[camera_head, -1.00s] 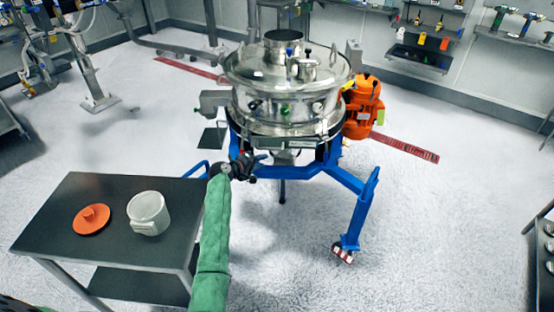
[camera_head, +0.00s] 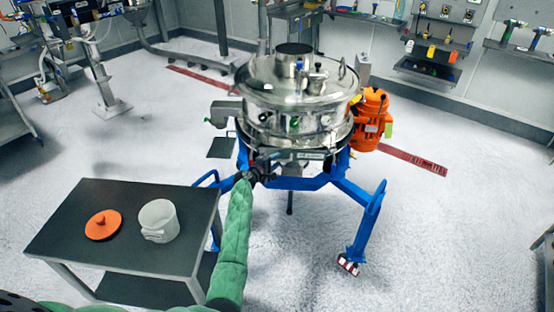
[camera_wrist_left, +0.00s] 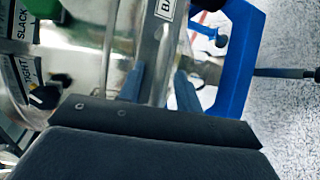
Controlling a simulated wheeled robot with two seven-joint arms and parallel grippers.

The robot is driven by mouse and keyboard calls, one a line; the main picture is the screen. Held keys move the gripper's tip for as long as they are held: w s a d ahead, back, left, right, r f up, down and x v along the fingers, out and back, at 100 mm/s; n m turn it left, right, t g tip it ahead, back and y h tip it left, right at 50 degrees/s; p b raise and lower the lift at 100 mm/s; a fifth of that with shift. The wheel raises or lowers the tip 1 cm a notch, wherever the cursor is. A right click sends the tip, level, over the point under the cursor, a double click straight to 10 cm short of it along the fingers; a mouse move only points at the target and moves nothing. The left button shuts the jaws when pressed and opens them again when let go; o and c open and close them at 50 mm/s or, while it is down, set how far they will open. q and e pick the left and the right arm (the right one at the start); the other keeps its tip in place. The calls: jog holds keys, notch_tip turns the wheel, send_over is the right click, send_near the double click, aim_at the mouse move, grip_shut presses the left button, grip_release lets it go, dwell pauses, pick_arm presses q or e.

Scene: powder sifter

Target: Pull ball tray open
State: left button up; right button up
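The steel sifter (camera_head: 300,85) stands on a blue frame. A pale label (camera_head: 310,155) is on its front below the drum. In the left wrist view a label (camera_wrist_left: 167,9) starting "BA" is cut off by the top edge; it sits on shiny metal. My left gripper (camera_head: 264,168) is at the lower front left of the sifter, just left of the pale label. In the left wrist view its two fingers (camera_wrist_left: 160,88) are apart, with a shiny metal strip between or behind them. Contact cannot be told. My right gripper is not in view.
A dark side table (camera_head: 75,235) at the left holds an orange lid (camera_head: 103,225) and a white container (camera_head: 158,221). The blue frame (camera_head: 365,225) spreads out in front of the sifter. An orange motor (camera_head: 370,120) is at its right. The floor at the right is clear.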

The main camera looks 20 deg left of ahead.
pick_arm(q)
jog(key=shift+w+d+f, duration=0.15)
jog(key=shift+w+d, duration=0.1)
jog(key=shift+w, duration=0.4)
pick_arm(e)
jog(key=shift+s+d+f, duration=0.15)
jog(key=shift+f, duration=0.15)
pick_arm(q)
jog(key=shift+c, duration=0.2)
grip_shut()
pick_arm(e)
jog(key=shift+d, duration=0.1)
pick_arm(q)
jog(key=shift+s, duration=0.1)
